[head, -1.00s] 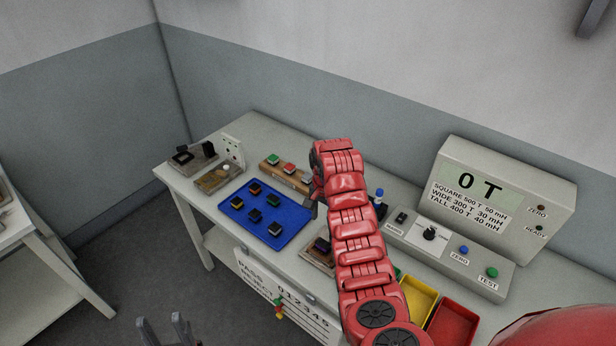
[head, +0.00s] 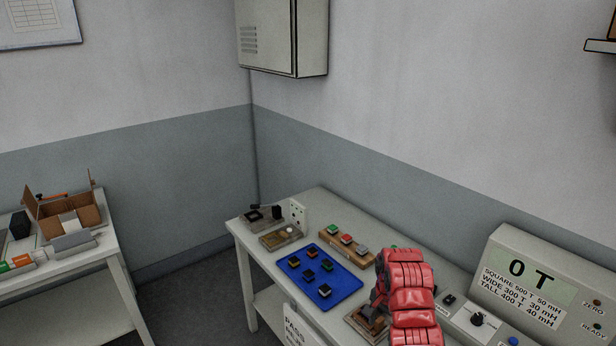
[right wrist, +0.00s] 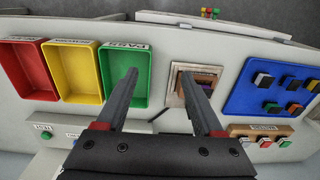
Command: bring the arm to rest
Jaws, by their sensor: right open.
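My right arm comes up from the bottom of the head view, over the bench. Its gripper (head: 378,305) is largely hidden behind the red arm links there. In the right wrist view my right gripper (right wrist: 158,80) is open, with nothing between its two dark fingers. It is above the bench, between the green bin (right wrist: 122,75) and a small wooden fixture (right wrist: 178,92). The fixture holds a dark, purplish part that one finger partly covers. My left gripper is not in view.
A blue tray (head: 345,284) with several small parts lies on the bench. Behind it is a wooden rack (head: 345,249) with coloured blocks. A meter box (head: 545,285) stands at right. Yellow (right wrist: 78,72) and red (right wrist: 27,72) bins adjoin the green one. Another table with a cardboard box (head: 88,212) is at left.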

